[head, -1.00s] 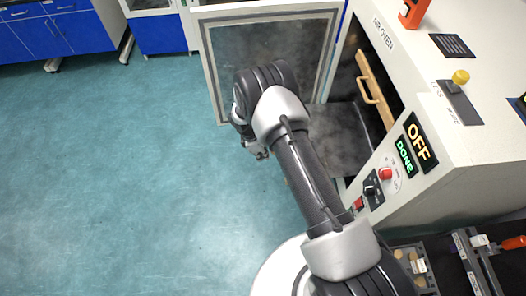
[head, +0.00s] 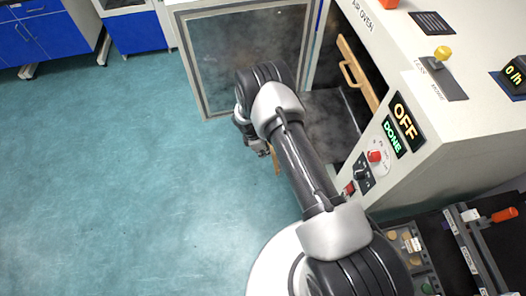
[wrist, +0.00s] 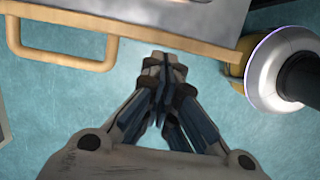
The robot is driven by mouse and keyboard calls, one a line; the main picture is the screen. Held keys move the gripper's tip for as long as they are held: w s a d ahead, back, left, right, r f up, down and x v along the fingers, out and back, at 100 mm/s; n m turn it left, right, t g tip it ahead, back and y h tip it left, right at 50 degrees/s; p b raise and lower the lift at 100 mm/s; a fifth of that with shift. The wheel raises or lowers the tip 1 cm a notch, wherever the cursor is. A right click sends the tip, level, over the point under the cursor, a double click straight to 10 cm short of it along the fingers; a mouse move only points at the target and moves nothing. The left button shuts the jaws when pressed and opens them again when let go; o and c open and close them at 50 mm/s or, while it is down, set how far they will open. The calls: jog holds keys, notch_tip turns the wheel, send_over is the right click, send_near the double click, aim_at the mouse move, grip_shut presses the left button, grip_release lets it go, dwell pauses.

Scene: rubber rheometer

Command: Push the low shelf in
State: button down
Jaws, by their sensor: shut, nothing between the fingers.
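The low shelf (head: 330,112) is a dark grey plate that sticks out of the open oven in the head view. In the wrist view its tan front rail (wrist: 195,46) crosses the top, with a tan loop handle (wrist: 62,58) at the left. My gripper (head: 263,151) is shut and empty in front of this rail. In the wrist view my gripper's fingertips (wrist: 165,62) point at the rail, right of the handle. They are very close to it; I cannot tell whether they touch. My arm hides part of the shelf in the head view.
The air oven (head: 440,130) stands at the right, its windowed door (head: 200,85) swung open to the left. An upper shelf with a wooden handle (head: 348,75) sits inside. Its panel reads OFF and DONE. Open floor (head: 120,190) lies left. A rack (head: 408,245) is at lower right.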

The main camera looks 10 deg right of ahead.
aim_at(333, 145)
jog(key=shift+d, duration=0.1)
jog(key=d+b, duration=0.5)
jog(key=d, duration=2.7)
jog(key=shift+s+d+f+b, duration=0.1)
jog(key=shift+d+b, duration=0.3)
jog(key=shift+a, duration=0.3)
jog(key=a, duration=0.2)
jog(key=shift+a, duration=0.4)
jog(key=p+v, duration=0.2)
jog(key=v, duration=0.8)
jog(key=shift+a+p, duration=0.25)
jog(key=shift+p, duration=0.15)
